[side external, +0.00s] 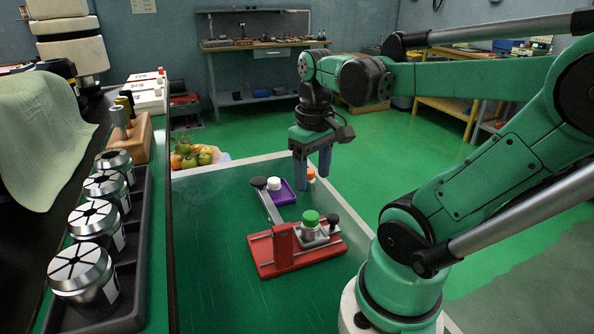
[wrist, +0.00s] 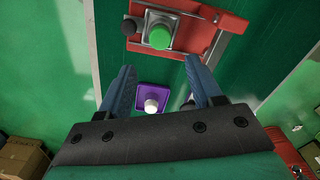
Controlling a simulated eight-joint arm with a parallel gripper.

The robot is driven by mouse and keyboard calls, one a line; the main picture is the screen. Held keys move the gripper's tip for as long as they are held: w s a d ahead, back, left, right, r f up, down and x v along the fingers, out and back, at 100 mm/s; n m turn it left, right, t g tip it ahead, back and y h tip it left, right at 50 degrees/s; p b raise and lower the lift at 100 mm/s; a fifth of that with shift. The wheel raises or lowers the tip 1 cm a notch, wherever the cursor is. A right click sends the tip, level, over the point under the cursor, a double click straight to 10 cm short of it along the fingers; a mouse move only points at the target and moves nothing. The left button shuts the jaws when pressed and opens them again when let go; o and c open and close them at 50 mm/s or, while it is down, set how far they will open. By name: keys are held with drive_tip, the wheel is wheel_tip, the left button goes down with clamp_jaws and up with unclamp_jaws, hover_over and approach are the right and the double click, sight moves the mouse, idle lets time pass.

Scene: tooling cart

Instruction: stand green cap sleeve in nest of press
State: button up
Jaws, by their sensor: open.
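The green cap sleeve (side external: 311,218) stands upright at the nest (side external: 322,240) of the red press (side external: 282,262); its pale body shows below the cap. From above, in the wrist view, the green cap (wrist: 159,37) lies within the grey square nest (wrist: 149,46). My gripper (side external: 312,182) is open, pointing down, above and behind the press, away from the green cap. In the wrist view its two blue fingers (wrist: 160,72) are spread with nothing between their tips. The sleeve's lower end is hidden by the nest.
A purple tray (side external: 283,197) with a white-capped piece (side external: 274,183) lies behind the press. An orange-capped piece (side external: 310,175) is partly hidden by my gripper. The press lever ends in a black knob (side external: 259,183). A dark rack (side external: 139,262) of metal collets stands left.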

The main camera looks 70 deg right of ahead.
drive_tip(key=w+a+n+t, duration=0.4)
drive_tip(key=w+a+t, duration=0.3)
drive_tip(key=w+a, duration=0.2)
drive_tip(key=a, duration=0.2)
drive_tip(key=shift+w+a+f, duration=0.15)
drive_tip(key=shift+a+f, duration=0.1)
drive_tip(key=shift+a, duration=0.05)
